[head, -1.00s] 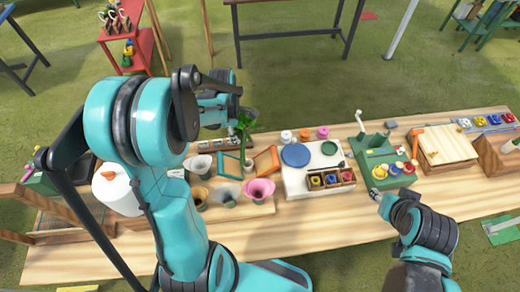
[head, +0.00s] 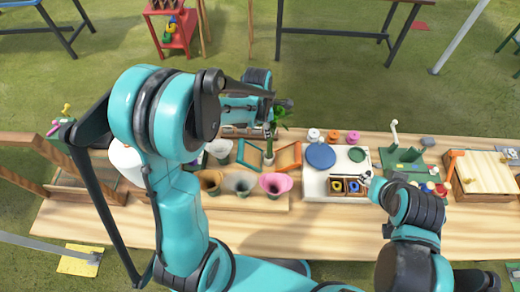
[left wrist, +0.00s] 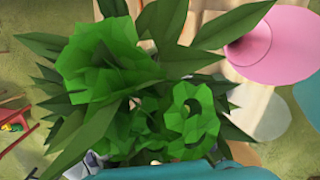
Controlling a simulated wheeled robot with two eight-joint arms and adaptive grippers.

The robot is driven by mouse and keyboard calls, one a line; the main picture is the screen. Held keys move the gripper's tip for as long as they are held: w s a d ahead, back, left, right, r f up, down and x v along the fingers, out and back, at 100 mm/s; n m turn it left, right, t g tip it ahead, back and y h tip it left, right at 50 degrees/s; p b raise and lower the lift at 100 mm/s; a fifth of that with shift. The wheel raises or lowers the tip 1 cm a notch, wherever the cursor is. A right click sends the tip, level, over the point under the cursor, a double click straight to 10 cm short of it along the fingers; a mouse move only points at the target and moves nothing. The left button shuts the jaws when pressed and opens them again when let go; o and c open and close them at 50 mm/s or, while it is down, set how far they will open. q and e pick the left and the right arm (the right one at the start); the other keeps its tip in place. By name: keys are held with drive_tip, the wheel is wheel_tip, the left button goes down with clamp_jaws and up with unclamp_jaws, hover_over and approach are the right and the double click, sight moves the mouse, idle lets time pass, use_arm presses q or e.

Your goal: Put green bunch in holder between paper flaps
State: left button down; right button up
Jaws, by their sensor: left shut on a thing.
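The green bunch (head: 280,116) hangs from my left gripper (head: 270,103), which is shut on it above the middle of the table. Its leaves fill most of the left wrist view (left wrist: 120,80). The small white holder (head: 268,158) stands below the bunch, between an orange-and-green paper flap (head: 249,155) on the left and an orange flap (head: 289,157) on the right. The stem reaches down toward the holder; I cannot tell whether it touches. My right gripper (head: 368,181) is at the right end of the small wooden box; its fingers are too small to read.
Brown, grey and pink (head: 277,184) cone wraps stand in front of the flaps. To the right is a white board (head: 313,184) with a blue plate (head: 320,155) and the small wooden box (head: 346,193). The table's front strip is clear.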

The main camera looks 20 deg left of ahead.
use_arm(q)
wheel_tip(320, 180, down, 7)
drive_tip(key=shift+b, duration=0.4)
drive_tip(key=c, duration=1.6)
unclamp_jaws()
drive_tip(key=shift+f, duration=0.1)
drive_tip(key=o, duration=1.1)
drive_tip(key=shift+c, duration=0.2)
